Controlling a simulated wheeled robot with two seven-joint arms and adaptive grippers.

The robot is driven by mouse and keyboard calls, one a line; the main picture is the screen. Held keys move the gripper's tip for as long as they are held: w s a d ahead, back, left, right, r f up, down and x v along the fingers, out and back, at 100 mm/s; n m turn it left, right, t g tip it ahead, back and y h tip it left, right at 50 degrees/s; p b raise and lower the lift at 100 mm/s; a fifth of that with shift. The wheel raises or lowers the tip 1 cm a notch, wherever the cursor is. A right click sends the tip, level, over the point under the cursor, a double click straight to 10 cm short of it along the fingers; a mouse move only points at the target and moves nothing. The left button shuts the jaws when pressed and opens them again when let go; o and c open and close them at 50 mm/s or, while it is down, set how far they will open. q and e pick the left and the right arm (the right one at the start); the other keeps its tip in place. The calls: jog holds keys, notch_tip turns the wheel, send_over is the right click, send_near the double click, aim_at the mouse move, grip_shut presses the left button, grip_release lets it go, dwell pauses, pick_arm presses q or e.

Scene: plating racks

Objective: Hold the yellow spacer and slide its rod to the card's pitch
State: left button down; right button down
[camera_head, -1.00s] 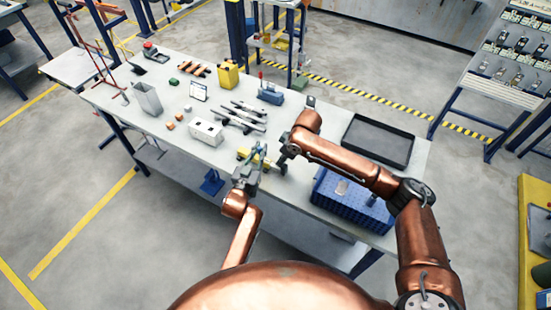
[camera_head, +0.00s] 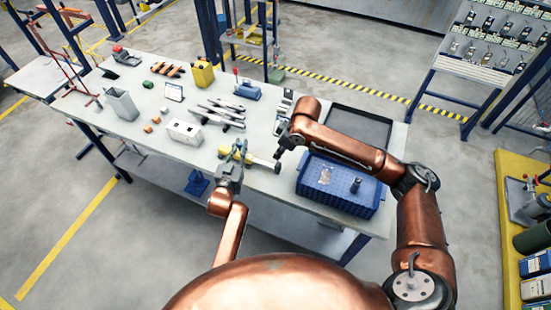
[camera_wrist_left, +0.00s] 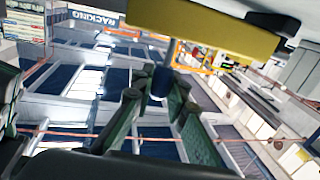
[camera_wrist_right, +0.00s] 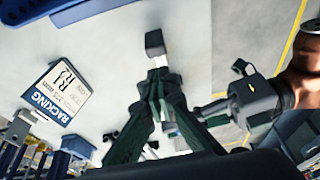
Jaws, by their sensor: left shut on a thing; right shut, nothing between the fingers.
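The yellow spacer (camera_head: 261,161) is at the table's front edge in the head view, its long body running left to right. My left gripper (camera_head: 238,152) is shut on it. In the left wrist view the spacer's yellow body (camera_wrist_left: 205,27) lies across the top, with a grey post with a dark blue end (camera_wrist_left: 160,80) between the fingers. My right gripper (camera_head: 281,150) is shut and empty near the spacer's right end. In the right wrist view a dark block on a short silver stem (camera_wrist_right: 155,43) stands beyond its fingertips (camera_wrist_right: 158,75). A printed RACKING card (camera_wrist_right: 58,92) lies left of them.
A blue crate (camera_head: 306,186) with a clear and a dark item stands right of my right gripper. A black tray (camera_head: 362,125) lies behind it. A white box (camera_head: 184,131), grey parts (camera_head: 220,113) and a blue tool (camera_head: 247,91) occupy the table farther left and back.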

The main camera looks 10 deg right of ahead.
jog(key=v, duration=0.5)
jog(key=shift+s+r, duration=0.1)
pick_arm(q)
jog(key=c, duration=1.8)
grip_release()
jog(key=shift+s, duration=0.1)
